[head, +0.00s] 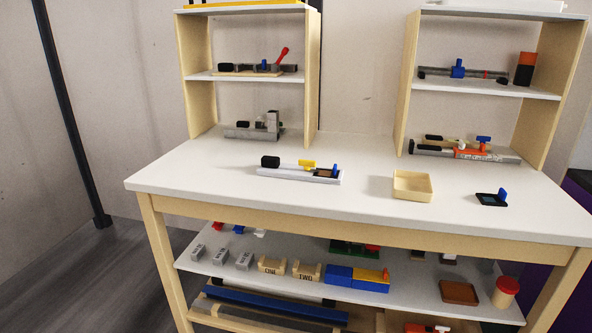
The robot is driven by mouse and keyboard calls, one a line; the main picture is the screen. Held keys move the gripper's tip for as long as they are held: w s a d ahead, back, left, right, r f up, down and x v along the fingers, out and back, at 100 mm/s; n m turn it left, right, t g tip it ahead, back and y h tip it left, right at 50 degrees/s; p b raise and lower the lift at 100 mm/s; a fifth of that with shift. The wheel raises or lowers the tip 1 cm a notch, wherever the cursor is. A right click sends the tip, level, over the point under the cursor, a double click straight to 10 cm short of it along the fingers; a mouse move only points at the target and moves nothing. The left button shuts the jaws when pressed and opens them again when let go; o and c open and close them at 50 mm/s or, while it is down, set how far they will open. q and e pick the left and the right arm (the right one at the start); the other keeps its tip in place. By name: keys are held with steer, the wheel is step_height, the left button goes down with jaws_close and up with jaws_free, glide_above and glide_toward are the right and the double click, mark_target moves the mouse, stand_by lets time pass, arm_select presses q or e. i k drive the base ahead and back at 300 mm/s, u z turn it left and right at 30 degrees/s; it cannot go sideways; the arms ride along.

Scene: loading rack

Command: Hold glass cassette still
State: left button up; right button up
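A small dark flat piece with an upright blue tab (491,198) lies on the white tabletop at the right; it looks like a cassette, but I cannot tell for sure that it is glass. A white and grey rail fixture (290,173) sits at the middle of the table, with a black knob at its left end and a yellow block on top. Neither of my grippers shows in the head view, and nothing is held in sight.
A shallow tan tray (413,186) stands empty between the fixture and the right-hand dark piece. Two shelf units with rail devices (258,68) (465,150) stand at the back. A lower shelf (420,290) holds several blocks. The table's front strip is clear.

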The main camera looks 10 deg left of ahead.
mark_target(307, 164)
steer(key=k, duration=0.55)
steer(key=u, duration=0.85)
steer(key=i, duration=1.7)
steer(key=z, duration=0.55)
steer(key=i, duration=0.35)
steer(key=z, duration=0.3)
steer(key=k, duration=1)
steer(key=i, duration=0.8)
